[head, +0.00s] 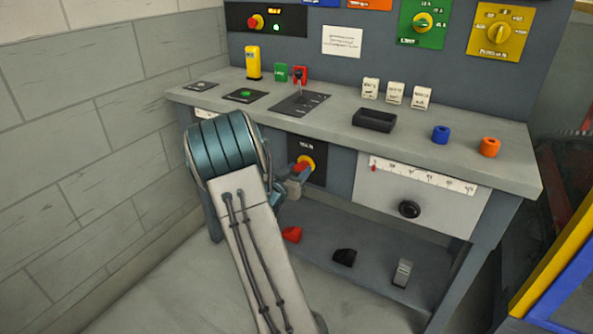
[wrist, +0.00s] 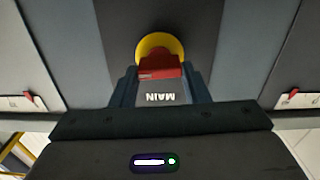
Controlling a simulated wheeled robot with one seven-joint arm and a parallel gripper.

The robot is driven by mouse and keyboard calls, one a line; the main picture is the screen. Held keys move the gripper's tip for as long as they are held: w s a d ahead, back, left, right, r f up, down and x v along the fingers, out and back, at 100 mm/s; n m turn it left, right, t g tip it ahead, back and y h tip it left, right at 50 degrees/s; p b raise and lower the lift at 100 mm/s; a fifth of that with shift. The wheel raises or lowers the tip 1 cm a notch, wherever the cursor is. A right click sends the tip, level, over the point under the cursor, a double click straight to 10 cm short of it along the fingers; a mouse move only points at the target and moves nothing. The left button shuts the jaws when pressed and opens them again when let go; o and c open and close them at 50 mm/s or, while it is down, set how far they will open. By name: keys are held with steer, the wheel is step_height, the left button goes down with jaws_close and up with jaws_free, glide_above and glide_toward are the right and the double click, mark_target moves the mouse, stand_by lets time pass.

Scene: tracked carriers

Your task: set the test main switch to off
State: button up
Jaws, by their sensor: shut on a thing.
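The main switch has a yellow round plate (head: 308,161) and a red handle (head: 301,167) on a dark panel under the bench top. In the wrist view its yellow plate (wrist: 160,44) and red handle (wrist: 161,67) are at the upper middle, above an upside-down label reading MAIN. My gripper (head: 296,181) is at the switch, partly hidden behind my arm in the head view. In the wrist view my gripper (wrist: 160,74) has a finger on each side of the red handle and is shut on it. The handle's setting cannot be read.
A drawer front (head: 420,195) with a scale and black knob is right of the switch. The bench top (head: 440,160) above carries a black tray (head: 374,120), several blocks and two rings. A lower shelf (head: 320,255) holds loose parts. A block wall (head: 90,120) stands close at left.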

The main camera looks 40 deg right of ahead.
steer(key=n+p, duration=0.3)
steer(key=n, duration=0.1)
steer(key=shift+r+p, duration=0.15)
steer(key=shift+p, duration=0.15)
steer(key=n+p, duration=0.3)
steer(key=n, duration=0.1)
steer(key=shift+n, duration=0.3)
steer(key=n+p, duration=0.3)
steer(key=n, duration=0.1)
steer(key=shift+w, duration=0.1)
steer(key=shift+f+n+p, duration=0.15)
steer(key=shift+n+p, duration=0.2)
steer(key=shift+n, duration=0.7)
steer(key=shift+f+n+p, duration=0.15)
steer(key=shift+n+p, duration=0.2)
steer(key=shift+n, duration=0.7)
steer(key=o, duration=1)
steer(key=shift+d+f, duration=0.1)
steer(key=shift+d, duration=0.1)
steer(key=shift+a, duration=0.1)
steer(key=shift+a, duration=0.1)
